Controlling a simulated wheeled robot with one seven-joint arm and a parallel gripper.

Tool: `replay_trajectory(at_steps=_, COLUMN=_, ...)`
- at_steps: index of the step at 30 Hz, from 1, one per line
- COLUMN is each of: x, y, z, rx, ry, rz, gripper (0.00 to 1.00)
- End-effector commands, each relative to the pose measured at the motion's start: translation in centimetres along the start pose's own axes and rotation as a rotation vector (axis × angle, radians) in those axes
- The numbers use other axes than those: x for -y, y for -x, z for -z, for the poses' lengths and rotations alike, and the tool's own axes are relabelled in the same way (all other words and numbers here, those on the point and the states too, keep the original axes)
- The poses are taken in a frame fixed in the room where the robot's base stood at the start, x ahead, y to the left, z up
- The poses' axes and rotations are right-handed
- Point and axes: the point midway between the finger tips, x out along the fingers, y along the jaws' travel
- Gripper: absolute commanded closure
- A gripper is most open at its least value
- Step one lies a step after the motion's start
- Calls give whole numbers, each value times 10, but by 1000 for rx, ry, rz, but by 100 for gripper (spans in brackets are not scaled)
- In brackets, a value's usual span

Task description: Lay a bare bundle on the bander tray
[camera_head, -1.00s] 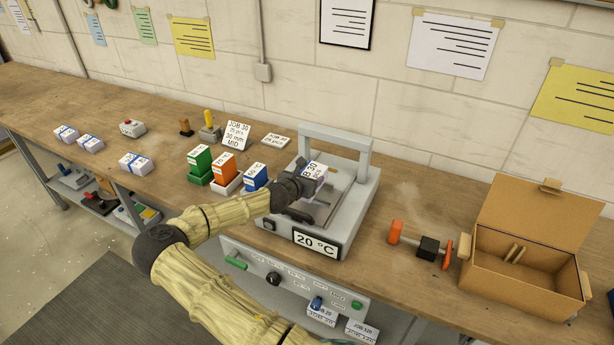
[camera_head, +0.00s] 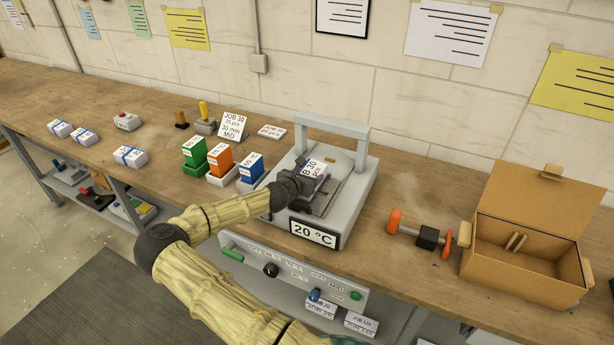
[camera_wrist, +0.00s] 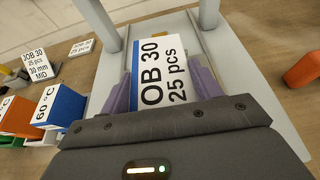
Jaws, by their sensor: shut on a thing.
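My gripper (camera_head: 304,186) is shut on a white bundle (camera_head: 315,168) with a label reading "JOB 30, 25 pcs". In the wrist view the bundle (camera_wrist: 168,75) has a blue edge on its left, and purple finger parts flank it. My gripper holds it low over the bed of the grey bander (camera_head: 357,196), in front of the arch (camera_head: 335,126). I cannot tell whether the bundle touches the tray (camera_wrist: 190,28). The gripper body hides its near end. The bander's display (camera_head: 314,233) reads 20 °C.
Green (camera_head: 194,152), orange (camera_head: 220,160) and blue (camera_head: 251,167) temperature blocks stand left of the bander. Several banded bundles (camera_head: 130,156) lie farther left. An orange-handled tool (camera_head: 427,238) and an open cardboard box (camera_head: 525,250) are on the right. A job sign (camera_head: 233,127) stands behind.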

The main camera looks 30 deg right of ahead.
Motion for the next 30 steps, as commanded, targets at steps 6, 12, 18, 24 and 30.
replay_trajectory(at_steps=6, x=0, y=-1, z=10, rx=-12, ry=9, rz=-1, gripper=72)
replay_trajectory(at_steps=12, x=0, y=-2, z=11, rx=-12, ry=10, rz=-1, gripper=15)
replay_trajectory(at_steps=18, x=0, y=-2, z=11, rx=-13, ry=11, rz=-1, gripper=11)
replay_trajectory(at_steps=24, x=0, y=2, z=12, rx=-14, ry=12, rz=-1, gripper=11)
replay_trajectory(at_steps=30, x=-1, y=26, z=13, rx=-13, ry=14, rz=-3, gripper=11)
